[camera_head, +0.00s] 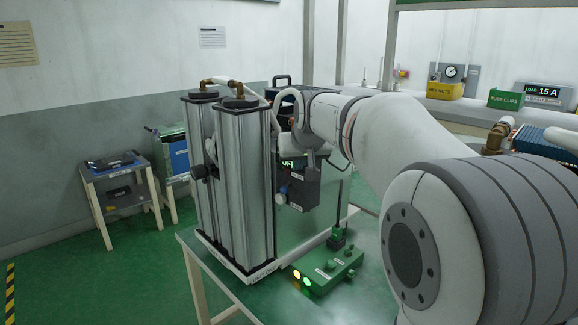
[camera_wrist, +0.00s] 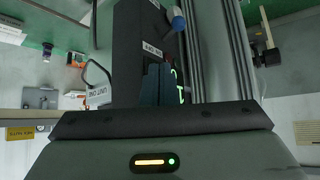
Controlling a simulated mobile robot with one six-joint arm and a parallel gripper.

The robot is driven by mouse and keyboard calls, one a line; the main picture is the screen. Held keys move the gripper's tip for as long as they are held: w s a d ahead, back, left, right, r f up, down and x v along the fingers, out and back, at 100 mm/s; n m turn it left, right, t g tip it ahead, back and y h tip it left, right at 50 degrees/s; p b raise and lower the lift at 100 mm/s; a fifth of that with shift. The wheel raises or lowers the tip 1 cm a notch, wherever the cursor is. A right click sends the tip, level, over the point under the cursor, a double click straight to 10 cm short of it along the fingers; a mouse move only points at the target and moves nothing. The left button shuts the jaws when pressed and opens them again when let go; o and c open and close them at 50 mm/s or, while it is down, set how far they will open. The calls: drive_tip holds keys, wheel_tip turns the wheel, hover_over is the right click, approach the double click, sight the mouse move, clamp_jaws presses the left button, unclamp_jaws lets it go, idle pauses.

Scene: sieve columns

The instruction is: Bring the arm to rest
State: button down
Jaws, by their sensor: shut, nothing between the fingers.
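My arm (camera_head: 385,130) reaches from the right of the head view toward two upright silvery sieve columns (camera_head: 246,185) on a green-topped table (camera_head: 375,290). In the wrist view, which looks upside down, my gripper (camera_wrist: 160,72) shows as dark fingers close together, shut and empty. In front of them are a dark box (camera_wrist: 132,45) with a blue-tipped knob (camera_wrist: 178,20) and a green lit display partly hidden by the fingers. The ribbed column (camera_wrist: 215,50) stands just right of the fingers. I cannot tell how much clearance there is. My fingers are not clearly visible in the head view.
A green control box (camera_head: 330,268) with lit yellow and green lamps sits at the table front. A small grey side table (camera_head: 113,170) stands left. A shelf at back right holds a yellow bin (camera_head: 444,90) and a green bin (camera_head: 506,99). Floor at left front is clear.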

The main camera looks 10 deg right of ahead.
idle(0.3)
drive_tip(key=s+f+g, duration=0.2)
drive_tip(key=s+f, duration=0.4)
drive_tip(key=s, duration=0.4)
drive_tip(key=s+a+f+g, duration=0.1)
drive_tip(key=s+f+g, duration=0.1)
drive_tip(key=s+f, duration=0.5)
drive_tip(key=s+a+f+g, duration=0.1)
drive_tip(key=s+f, duration=0.5)
drive_tip(key=s, duration=0.9)
drive_tip(key=shift+s+a+f+g, duration=0.15)
drive_tip(key=shift+a+f+g, duration=0.05)
drive_tip(key=shift+f+g, duration=0.25)
